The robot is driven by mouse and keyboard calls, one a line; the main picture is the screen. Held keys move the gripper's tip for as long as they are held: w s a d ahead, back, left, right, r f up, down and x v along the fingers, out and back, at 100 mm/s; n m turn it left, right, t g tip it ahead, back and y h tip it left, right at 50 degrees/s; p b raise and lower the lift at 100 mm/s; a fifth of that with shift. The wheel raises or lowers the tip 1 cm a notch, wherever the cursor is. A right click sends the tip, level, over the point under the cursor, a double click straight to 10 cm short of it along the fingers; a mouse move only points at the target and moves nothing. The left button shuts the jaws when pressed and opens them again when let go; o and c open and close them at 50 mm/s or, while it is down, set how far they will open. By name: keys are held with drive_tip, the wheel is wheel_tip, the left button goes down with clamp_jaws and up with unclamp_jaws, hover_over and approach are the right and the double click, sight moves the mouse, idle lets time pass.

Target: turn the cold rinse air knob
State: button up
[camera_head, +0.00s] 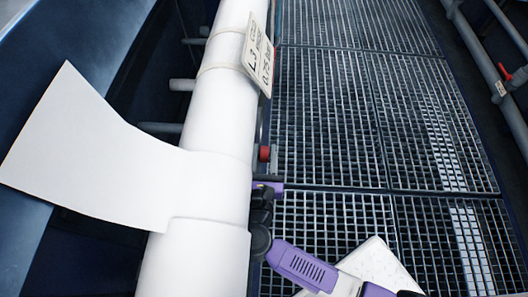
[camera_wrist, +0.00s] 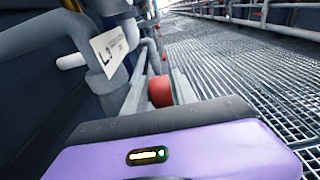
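A red knob (camera_head: 264,153) shows at the right edge of the big white pipe in the head view. In the wrist view the red knob (camera_wrist: 160,91) is just beyond the dark front edge of my gripper (camera_wrist: 165,122). In the head view my gripper (camera_head: 267,187) is beside the pipe, a little below the knob in the picture, with a small gap visible.
The large white pipe (camera_head: 220,100) hides much of the area to its left. A metal grating walkway (camera_head: 330,110) runs along its right side. More pipes with a small red handle (camera_head: 504,71) stand at the far right. The space above the grating is mostly clear.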

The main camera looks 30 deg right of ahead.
drive_tip(key=f+p+v, duration=0.1)
drive_tip(key=v, duration=0.6)
drive_tip(key=shift+s+a+r, duration=0.25)
drive_tip(key=shift+s+r, duration=0.1)
drive_tip(key=shift+r, duration=0.15)
idle(0.3)
